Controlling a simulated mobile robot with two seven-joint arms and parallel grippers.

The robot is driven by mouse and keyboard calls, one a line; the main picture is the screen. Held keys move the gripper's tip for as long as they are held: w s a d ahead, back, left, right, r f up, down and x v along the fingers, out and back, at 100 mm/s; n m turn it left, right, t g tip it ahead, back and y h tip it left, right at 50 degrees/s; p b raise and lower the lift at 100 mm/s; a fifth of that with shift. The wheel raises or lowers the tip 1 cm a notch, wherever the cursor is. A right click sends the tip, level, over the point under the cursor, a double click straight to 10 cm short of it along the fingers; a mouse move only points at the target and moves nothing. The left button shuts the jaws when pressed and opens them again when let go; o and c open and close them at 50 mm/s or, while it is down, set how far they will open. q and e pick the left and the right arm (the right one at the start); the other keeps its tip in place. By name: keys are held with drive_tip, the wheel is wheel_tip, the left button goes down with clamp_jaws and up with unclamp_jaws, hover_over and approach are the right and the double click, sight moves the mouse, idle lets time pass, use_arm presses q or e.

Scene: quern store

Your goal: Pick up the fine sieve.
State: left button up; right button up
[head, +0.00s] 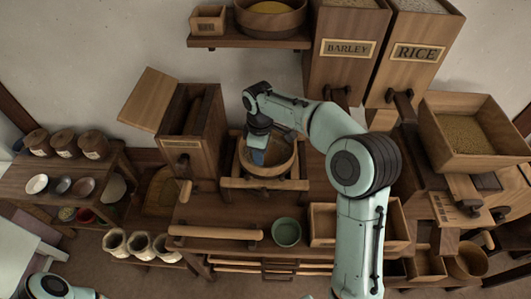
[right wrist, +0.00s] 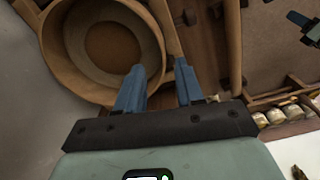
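A round wooden hoop, seemingly the fine sieve (head: 284,168), sits in a square wooden frame (head: 264,183) at the middle of the bench. In the right wrist view the round hoop (right wrist: 62,62) fills the upper left, with a paler ring and a darker round centre inside; I cannot make out its mesh. My right gripper (head: 257,153) reaches down at its left side. In the right wrist view the two blue fingers (right wrist: 160,68) are apart, one over the hoop's inside and one outside its near wall, with nothing visibly clamped. My left gripper is outside the head view.
Barley (head: 345,62) and rice (head: 415,65) bins stand behind to the right. A tall wooden box (head: 192,140) with its lid open stands left of the frame. A green bowl (head: 287,232) and a wooden roller (head: 215,232) are at the bench front. A grain hopper (head: 473,150) is at right.

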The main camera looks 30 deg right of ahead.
sight(263, 169)
wheel_tip(263, 169, down, 4)
drive_tip(key=shift+r, duration=0.1)
drive_tip(key=f, duration=0.3)
drive_tip(key=shift+s+d+f+b, duration=0.2)
drive_tip(key=shift+s+f+b, duration=0.1)
drive_tip(key=shift+s, duration=0.1)
drive_tip(key=shift+w+f, duration=0.1)
drive_tip(key=shift+f, duration=0.5)
clamp_jaws()
